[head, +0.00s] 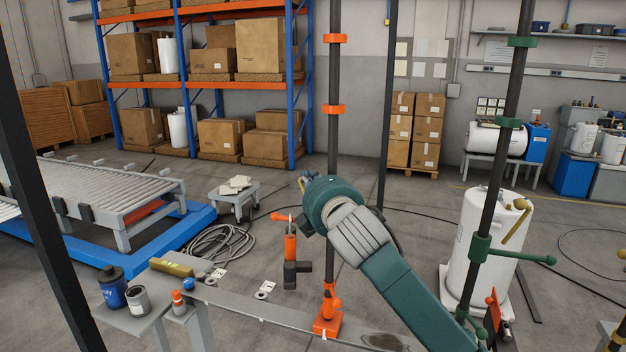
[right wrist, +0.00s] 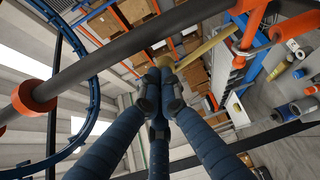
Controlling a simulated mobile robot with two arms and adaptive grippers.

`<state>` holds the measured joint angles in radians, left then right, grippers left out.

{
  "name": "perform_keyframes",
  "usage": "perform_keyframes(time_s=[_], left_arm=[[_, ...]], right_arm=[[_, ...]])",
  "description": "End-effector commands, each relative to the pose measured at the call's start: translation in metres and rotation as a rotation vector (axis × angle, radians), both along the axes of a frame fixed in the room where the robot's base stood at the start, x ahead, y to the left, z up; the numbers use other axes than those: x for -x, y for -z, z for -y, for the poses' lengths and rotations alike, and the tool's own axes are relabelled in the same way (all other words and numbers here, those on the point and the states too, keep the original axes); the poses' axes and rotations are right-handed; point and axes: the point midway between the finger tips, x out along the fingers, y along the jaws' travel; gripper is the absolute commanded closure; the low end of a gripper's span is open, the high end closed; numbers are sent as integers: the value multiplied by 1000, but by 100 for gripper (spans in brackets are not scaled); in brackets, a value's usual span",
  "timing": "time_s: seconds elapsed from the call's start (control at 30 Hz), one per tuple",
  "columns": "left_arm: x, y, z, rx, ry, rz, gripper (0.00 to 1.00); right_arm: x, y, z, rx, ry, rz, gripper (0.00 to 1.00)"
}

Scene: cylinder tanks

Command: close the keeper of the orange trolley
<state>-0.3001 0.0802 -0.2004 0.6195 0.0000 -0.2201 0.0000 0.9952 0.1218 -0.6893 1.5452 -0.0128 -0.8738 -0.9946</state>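The orange trolley shows in the head view as a dark upright post with orange collars (head: 334,109) and an orange foot (head: 327,322). Its brass keeper shows as a bar in the right wrist view (right wrist: 207,47), running to the upper right beside the orange fitting (right wrist: 252,28). Only a small brass piece shows beside my wrist in the head view. My right gripper (right wrist: 162,76) has its fingertips together at the bar's near end; I cannot tell whether they touch it. My left gripper is not in view.
A green-collared post (head: 513,80) with a brass hook (head: 517,222) stands at right by a white tank (head: 486,245). A narrow bench (head: 240,303) with bottles and cans is at front left. A roller conveyor (head: 95,190) stands farther left. Cable coils lie on the floor.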

Motion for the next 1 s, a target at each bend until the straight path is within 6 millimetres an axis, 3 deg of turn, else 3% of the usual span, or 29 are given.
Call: perform_keyframes(time_s=[0.37,0.6,1.0], left_arm=[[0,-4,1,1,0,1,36],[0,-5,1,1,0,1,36],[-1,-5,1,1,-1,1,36]], right_arm=[[-4,-1,-14,1,0,1,100],[-11,4,-35,0,-1,0,100],[-11,4,-34,0,0,1,100]])
